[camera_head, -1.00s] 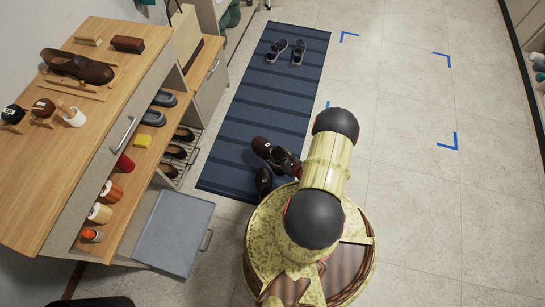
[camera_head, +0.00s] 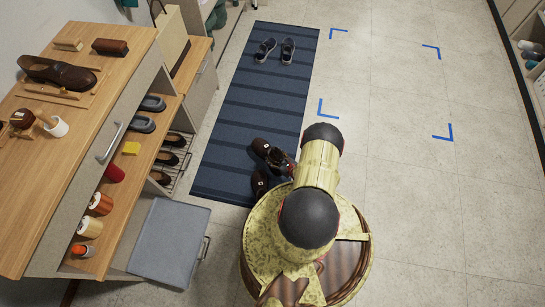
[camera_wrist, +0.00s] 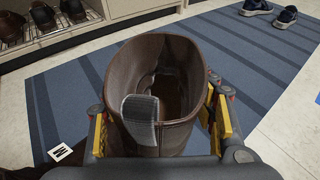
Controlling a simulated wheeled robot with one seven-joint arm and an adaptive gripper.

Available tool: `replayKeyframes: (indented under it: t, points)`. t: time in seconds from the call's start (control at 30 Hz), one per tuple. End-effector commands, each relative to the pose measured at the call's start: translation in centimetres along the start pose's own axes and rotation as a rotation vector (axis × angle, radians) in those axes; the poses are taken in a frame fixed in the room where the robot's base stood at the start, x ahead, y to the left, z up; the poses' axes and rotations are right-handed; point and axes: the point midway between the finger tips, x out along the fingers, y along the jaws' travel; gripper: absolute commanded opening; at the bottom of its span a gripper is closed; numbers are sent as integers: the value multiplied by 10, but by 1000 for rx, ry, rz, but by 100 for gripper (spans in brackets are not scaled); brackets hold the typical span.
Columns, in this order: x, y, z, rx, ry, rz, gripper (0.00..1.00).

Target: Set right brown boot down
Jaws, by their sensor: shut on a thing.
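A brown boot (camera_wrist: 182,56) is in my gripper (camera_wrist: 160,120) in the wrist view, its open top facing the camera and a grey strap at its near side. The yellow-and-grey fingers sit on either side of it, shut on it. In the head view the held boot (camera_head: 264,148) shows over the near part of the blue striped mat, with my arm covering part of it. A second brown boot (camera_head: 260,184) is just below it in the picture, at the mat's near end. I cannot tell whether the held boot touches the mat.
The blue mat (camera_head: 262,95) carries dark sneakers (camera_head: 288,50) at its far end. Left are a wooden-topped cabinet (camera_head: 130,40), a shoe rack (camera_head: 184,160) and a grey-topped stool (camera_head: 168,240). Blue corner marks (camera_head: 443,133) lie on open tiled floor at right.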

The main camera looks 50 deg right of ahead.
Motion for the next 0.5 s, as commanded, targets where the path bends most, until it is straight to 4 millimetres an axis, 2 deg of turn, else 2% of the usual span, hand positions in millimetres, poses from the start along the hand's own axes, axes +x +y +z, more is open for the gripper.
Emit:
replayKeyframes:
  t: [0.03,0.13,0.5]
  points:
    - [10,-1,-13,1,0,2,0]
    - [24,-8,-22,2,1,2,0]
    - [45,-20,-36,1,1,2,0]
